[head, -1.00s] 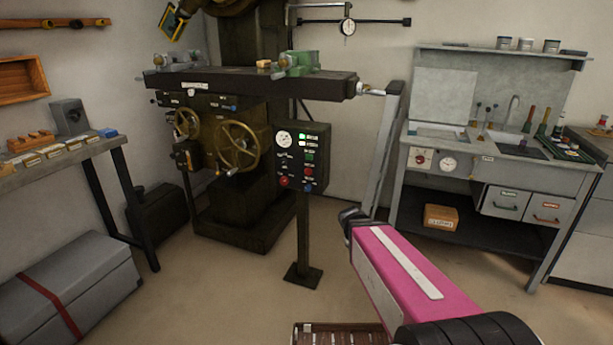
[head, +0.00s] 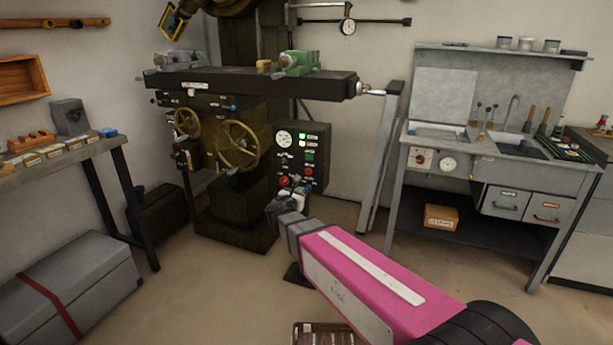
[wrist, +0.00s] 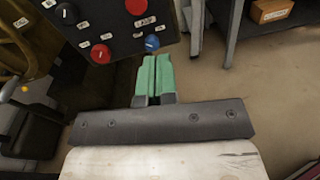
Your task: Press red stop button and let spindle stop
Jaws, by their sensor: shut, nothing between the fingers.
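The dark control panel (head: 300,150) stands on a post in front of the milling machine (head: 240,130). A red button (head: 284,181) sits at its lower left; in the wrist view this red button (wrist: 101,53) is left of my fingers. A second red button (wrist: 136,6) is higher, and a blue one (wrist: 152,42) is just beyond my fingertips. I cannot read which red one is the stop. My gripper (head: 302,197) is shut and empty, its green fingers (wrist: 154,68) held together below the panel's lower edge. Contact with the panel is not visible. The spindle is not clearly seen.
A brass handwheel (head: 238,145) is left of the panel. A sink bench (head: 480,160) stands right, a side table (head: 70,155) and grey chest (head: 70,285) left. The floor between is mostly clear, with a brown crate (head: 325,335) at the front.

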